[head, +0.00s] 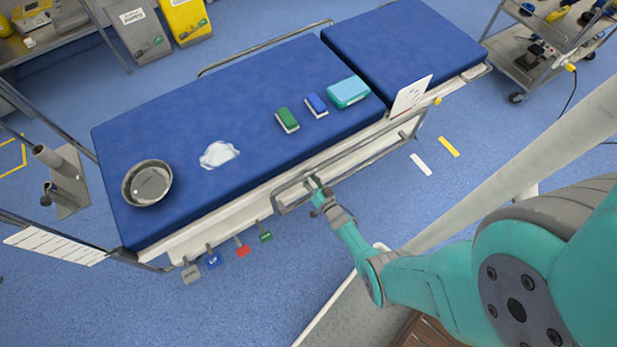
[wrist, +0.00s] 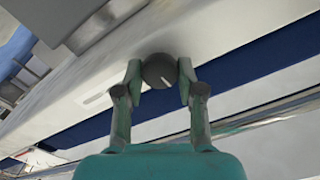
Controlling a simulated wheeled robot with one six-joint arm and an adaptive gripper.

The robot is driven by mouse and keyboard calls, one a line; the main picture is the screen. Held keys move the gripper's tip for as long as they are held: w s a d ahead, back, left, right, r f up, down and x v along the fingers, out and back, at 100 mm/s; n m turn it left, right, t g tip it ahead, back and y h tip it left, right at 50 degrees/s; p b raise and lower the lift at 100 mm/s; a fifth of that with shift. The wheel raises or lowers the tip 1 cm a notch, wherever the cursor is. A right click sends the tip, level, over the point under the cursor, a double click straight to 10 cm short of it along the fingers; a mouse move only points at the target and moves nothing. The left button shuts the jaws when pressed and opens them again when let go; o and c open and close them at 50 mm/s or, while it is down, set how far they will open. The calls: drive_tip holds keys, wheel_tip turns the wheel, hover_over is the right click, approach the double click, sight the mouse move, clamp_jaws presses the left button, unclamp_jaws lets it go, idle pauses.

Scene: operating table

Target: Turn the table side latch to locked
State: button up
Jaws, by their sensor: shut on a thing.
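The table side latch is a round dark grey knob (wrist: 159,71) with a pale line mark, on the white side of the operating table in the wrist view. The line slants toward the lower right. My gripper (wrist: 160,76) has a finger on each side of the knob and is shut on it. In the head view my gripper (head: 314,184) reaches the near side of the operating table (head: 230,112) at the side rail, and hides the knob there.
A grey side rail (head: 350,160) runs along the near table edge around my gripper. Coloured tags (head: 240,247) hang below the edge to the left. A steel bowl (head: 147,183), a white cloth (head: 219,154) and several small packs (head: 287,119) lie on the blue mattress.

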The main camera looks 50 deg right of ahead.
drive_tip(key=shift+m, duration=0.9)
drive_tip(key=o, duration=1.2)
drive_tip(key=shift+c, duration=0.2)
drive_tip(key=shift+s, duration=0.1)
drive_tip(key=v, duration=1.2)
